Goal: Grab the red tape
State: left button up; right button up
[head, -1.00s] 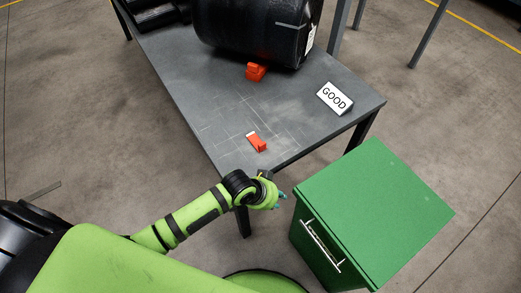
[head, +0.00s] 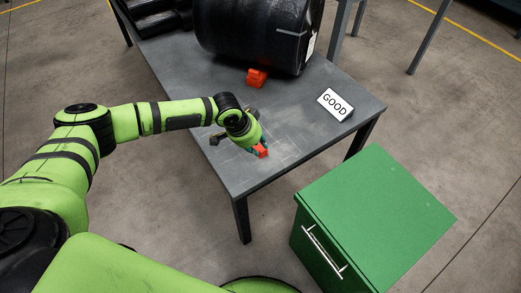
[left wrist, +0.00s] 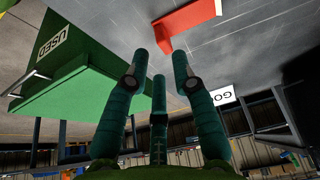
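A small red-orange piece (head: 262,151), seemingly the red tape, is at the near edge area of the grey table. In the left wrist view the red tape (left wrist: 187,24) has a white end and lies beyond the fingertips. My left gripper (head: 256,146) is right over it in the head view and hides part of it. In the left wrist view my left gripper's teal fingers (left wrist: 160,55) are spread, with nothing between them. I cannot tell whether a finger touches the tape. My right gripper is not in view.
A green cabinet (head: 375,215) stands at the right; a USED label (left wrist: 52,40) shows in the wrist view.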

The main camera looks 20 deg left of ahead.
aim_at(263, 151)
pick_arm(q)
jog(key=x, duration=0.4)
jog(key=shift+w+f+b, duration=0.2)
jog(key=shift+f+b, duration=0.1)
jog(key=shift+w+d+f, duration=0.1)
jog(key=shift+f, duration=0.1)
jog(key=c, duration=0.5)
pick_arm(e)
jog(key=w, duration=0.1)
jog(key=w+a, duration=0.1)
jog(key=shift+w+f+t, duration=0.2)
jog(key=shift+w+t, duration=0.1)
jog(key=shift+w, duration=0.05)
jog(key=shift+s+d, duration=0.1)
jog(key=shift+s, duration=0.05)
pick_arm(q)
jog(key=shift+r, duration=0.1)
